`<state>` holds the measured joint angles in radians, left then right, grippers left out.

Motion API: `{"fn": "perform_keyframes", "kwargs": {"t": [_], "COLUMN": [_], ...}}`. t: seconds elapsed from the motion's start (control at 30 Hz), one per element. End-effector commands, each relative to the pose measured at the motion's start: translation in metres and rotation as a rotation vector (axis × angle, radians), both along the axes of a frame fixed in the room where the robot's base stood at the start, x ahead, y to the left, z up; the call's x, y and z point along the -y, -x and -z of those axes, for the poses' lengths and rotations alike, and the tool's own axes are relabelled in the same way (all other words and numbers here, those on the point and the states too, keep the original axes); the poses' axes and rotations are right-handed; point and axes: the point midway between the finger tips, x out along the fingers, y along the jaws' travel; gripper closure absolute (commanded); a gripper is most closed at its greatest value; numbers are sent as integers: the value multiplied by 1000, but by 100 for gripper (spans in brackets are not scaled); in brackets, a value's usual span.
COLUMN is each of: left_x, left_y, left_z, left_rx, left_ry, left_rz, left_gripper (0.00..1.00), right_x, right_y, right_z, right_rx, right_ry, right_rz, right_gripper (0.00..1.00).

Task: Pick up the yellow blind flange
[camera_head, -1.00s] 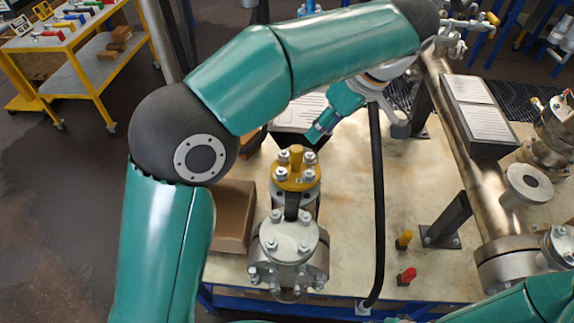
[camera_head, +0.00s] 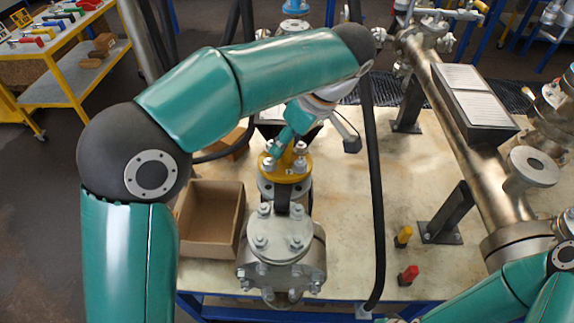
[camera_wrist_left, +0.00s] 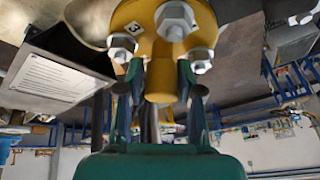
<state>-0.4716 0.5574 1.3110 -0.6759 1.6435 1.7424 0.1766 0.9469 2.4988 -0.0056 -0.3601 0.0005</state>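The yellow blind flange (camera_head: 268,166) sits flat on top of a flanged vessel, with bolts and nuts around its rim and a yellow knob in its middle. My left gripper (camera_head: 287,141) reaches down to it from above and behind. In the left wrist view the yellow flange (camera_wrist_left: 129,17) fills the top, marked with a "3" tag. The knob (camera_wrist_left: 160,82) lies between my two green fingertips, very close to both. Whether they press on it cannot be told. My right gripper is out of view; only part of the right arm shows at lower right.
A grey bolted flange (camera_head: 281,232) stands just in front. An open cardboard box (camera_head: 210,250) is to its left. A black upright hose (camera_head: 376,190) runs to the right, with yellow (camera_head: 404,235) and red (camera_head: 408,275) capped pegs beyond. A large pipe (camera_head: 470,160) borders the right.

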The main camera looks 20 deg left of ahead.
Motion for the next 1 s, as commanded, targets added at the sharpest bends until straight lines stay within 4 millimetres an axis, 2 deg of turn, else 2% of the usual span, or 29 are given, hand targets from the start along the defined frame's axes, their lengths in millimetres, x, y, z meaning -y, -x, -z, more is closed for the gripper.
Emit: {"fn": "perform_keyframes", "kwargs": {"t": [0.17, 0.4, 0.77, 1.0], "left_x": [0, 1, 1, 1], "left_y": [-1, -1, -1, -1], "left_z": [0, 0, -3, -13], "left_rx": [-1, 0, 4, 3], "left_ry": [1, 0, 1, 1], "left_rz": [2, 3, 3, 3], "left_gripper": [64, 100, 100, 100], "right_x": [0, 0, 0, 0], "right_y": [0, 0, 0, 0], "right_z": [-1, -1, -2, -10], "right_rx": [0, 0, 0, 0], "right_ry": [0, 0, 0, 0], "right_rz": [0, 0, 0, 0], "right_gripper": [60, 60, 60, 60]}}
